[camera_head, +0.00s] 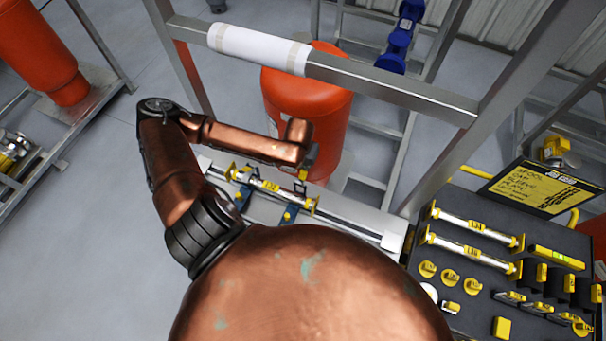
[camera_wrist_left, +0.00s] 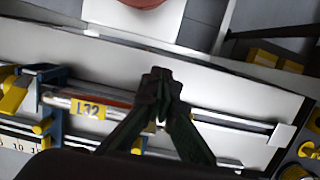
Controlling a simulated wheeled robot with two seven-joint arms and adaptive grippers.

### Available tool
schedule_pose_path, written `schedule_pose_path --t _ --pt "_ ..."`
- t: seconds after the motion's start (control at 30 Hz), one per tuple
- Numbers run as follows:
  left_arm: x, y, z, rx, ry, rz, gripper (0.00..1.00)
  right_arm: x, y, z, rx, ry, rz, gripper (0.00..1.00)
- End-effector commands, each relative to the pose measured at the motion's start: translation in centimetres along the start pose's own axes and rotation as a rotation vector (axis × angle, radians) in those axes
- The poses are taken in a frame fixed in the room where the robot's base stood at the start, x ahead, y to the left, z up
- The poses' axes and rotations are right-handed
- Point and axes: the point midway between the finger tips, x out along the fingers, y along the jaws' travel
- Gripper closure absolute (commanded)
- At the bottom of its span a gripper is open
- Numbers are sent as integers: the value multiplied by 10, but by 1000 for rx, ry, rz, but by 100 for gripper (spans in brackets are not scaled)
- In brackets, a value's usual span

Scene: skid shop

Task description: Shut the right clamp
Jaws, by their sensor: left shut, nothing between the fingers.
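A metal spool (camera_head: 262,184) with yellow ends lies on the pale bench (camera_head: 372,232). Two blue clamps sit along it: the left clamp (camera_head: 241,199) and the right clamp (camera_head: 290,214). In the left wrist view the spool (camera_wrist_left: 62,101) bears a yellow label reading L32, and a blue clamp (camera_wrist_left: 47,98) with yellow parts is at left. My left gripper (camera_head: 309,170) is beside the right clamp, its fingers together and empty. It also shows in the wrist view (camera_wrist_left: 160,82), hiding part of the spool and most of the right clamp. I cannot tell how far that clamp stands open.
An orange tank (camera_head: 322,118) stands behind the bench. A metal frame with a white-wrapped bar (camera_head: 258,48) crosses above. At right, a dark board (camera_head: 410,262) holds several yellow-ended parts beside a yellow sign (camera_head: 541,187).

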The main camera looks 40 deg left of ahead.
Motion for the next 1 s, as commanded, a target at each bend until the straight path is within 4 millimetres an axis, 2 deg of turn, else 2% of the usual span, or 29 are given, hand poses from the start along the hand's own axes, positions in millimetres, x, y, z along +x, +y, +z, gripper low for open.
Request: schedule_pose_path --t 0.03,0.43,1.0 --pt "3 0 -7 0 14 1 100 0 0 0 0 0 1 76" --pt "2 1 -8 1 13 2 100 -2 5 1 -2 -1 5 76" --pt "-4 0 -31 1 8 1 100 -11 5 -1 -2 0 4 76"
